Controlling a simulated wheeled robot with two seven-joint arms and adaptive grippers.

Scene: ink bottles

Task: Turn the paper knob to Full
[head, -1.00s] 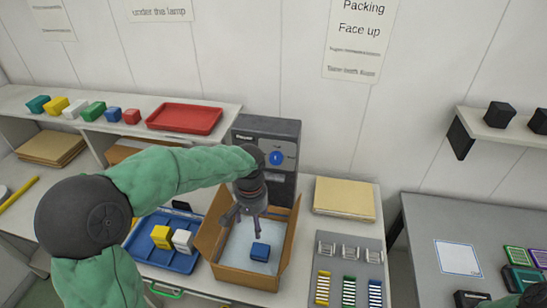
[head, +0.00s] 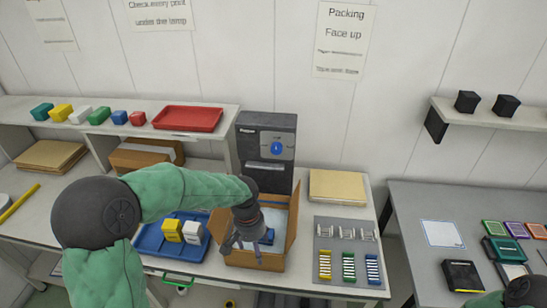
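The dark machine (head: 266,170) stands against the wall behind the work table. Its front has a round blue knob (head: 277,148) with a light pointer mark; small marks around it are too small to read. My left gripper (head: 243,250) points down over the open cardboard box (head: 240,259) in front of the machine. Its fingers look spread and hold nothing visible. My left arm reaches in well below the knob. My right gripper is not in view; part of my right arm shows at the lower right.
A blue tray (head: 160,240) with yellow and white blocks is left of the box. A tan paper stack (head: 339,186) and a grey rack (head: 345,235) are to the right. A red tray (head: 187,119) and several small boxes line the shelf.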

